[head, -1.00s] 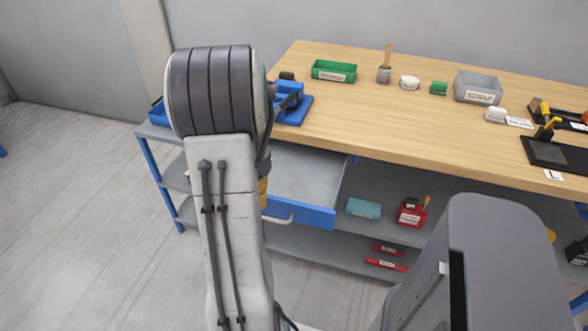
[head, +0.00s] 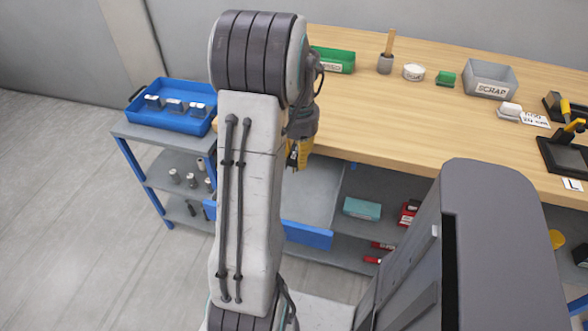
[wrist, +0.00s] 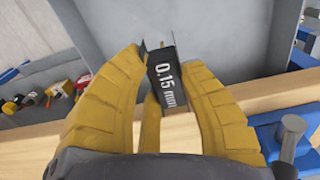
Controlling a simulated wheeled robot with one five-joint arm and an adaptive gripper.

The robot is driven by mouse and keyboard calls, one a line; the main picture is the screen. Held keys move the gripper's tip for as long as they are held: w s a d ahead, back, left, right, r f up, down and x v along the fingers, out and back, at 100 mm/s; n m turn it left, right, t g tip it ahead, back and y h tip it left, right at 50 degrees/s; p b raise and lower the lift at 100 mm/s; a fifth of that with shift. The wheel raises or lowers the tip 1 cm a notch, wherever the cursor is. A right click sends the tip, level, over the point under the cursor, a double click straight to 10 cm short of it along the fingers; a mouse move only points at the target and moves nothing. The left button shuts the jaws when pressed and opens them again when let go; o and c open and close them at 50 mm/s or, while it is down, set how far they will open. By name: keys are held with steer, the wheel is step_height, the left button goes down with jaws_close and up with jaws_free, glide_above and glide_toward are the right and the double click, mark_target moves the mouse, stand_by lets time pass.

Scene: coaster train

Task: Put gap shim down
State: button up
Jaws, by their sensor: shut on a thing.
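The gap shim (wrist: 165,80) is a dark strip with "0.15 mm" in white letters. It stands between the yellow fingers of my gripper (wrist: 165,50), which is shut on it. In the head view my gripper (head: 298,152) hangs beside the bench's front edge, above the open drawer; the shim cannot be made out there. The drawer has a grey floor (head: 312,190) and a blue front (head: 306,235), partly hidden by my arm. In the wrist view the grey drawer floor (wrist: 240,50) lies beyond the shim, which looks apart from it.
The wooden bench (head: 400,130) carries a green tray (head: 333,60), a grey SCRAP bin (head: 490,78) and a white tin (head: 413,72). A blue tray (head: 175,95) with metal blocks stands at left.

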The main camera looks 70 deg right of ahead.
step_height(320, 180, down, 5)
steer(key=shift+p, duration=0.6)
steer(key=shift+f, duration=1.45)
steer(key=shift+f+b, duration=0.2)
steer(key=shift+b, duration=0.1)
steer(key=o, duration=1.1)
steer(key=shift+o, duration=0.2)
steer(key=shift+r, duration=0.1)
step_height(320, 180, up, 12)
steer(key=shift+f+b, duration=0.1)
steer(key=shift+b, duration=0.65)
steer(key=shift+r, duration=0.25)
